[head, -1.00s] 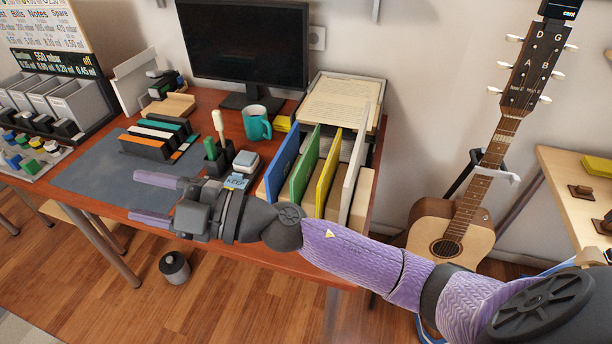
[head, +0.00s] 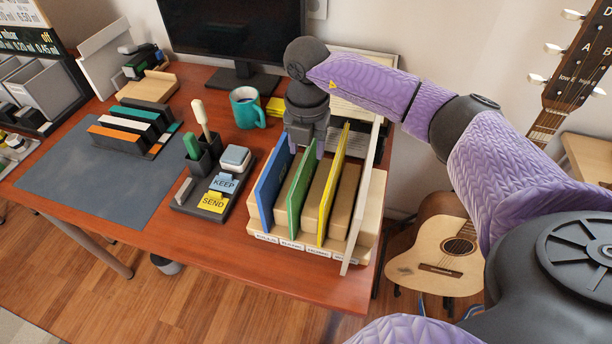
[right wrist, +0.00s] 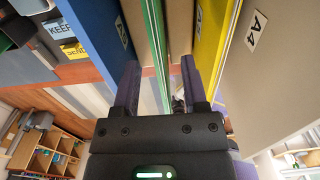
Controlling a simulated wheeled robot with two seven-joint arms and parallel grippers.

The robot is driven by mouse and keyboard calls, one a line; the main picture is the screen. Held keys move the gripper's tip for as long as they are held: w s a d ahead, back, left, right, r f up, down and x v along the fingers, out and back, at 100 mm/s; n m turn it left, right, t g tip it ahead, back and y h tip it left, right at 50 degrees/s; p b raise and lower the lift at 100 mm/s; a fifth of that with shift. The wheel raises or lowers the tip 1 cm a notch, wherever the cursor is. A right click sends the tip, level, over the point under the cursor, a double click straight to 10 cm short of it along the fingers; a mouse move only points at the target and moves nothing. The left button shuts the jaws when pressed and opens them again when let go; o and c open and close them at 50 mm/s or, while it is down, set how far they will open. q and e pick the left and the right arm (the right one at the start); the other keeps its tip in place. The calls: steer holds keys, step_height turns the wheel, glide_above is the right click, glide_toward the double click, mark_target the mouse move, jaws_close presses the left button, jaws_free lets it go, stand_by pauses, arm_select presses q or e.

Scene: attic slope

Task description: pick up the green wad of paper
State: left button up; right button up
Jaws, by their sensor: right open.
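The green wad of paper (head: 298,195) appears as a thin green upright slab in the sorter on the desk, between the blue slab and the yellow slab. In the right wrist view its green edge (right wrist: 153,30) runs between my two fingers. My right gripper (head: 308,147) points down at the far end of the slabs. Its jaws are open, with one finger on each side of the green slab, as the right wrist view (right wrist: 160,65) shows. I cannot tell whether either finger touches it. My left gripper is not in view.
The blue slab (head: 270,188) and yellow slab (head: 333,185) stand close on either side. A tall pale panel (head: 362,200) bounds the sorter on the right. A teal mug (head: 246,108) and a pen holder (head: 203,160) stand to the left. A monitor (head: 230,35) is behind.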

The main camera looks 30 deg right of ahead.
mark_target(307, 179)
step_height(307, 179, down, 5)
steer(key=shift+r+b, duration=0.1)
steer(key=shift+b, duration=0.6)
steer(key=shift+r, duration=0.1)
steer(key=c, duration=0.7)
jaws_close()
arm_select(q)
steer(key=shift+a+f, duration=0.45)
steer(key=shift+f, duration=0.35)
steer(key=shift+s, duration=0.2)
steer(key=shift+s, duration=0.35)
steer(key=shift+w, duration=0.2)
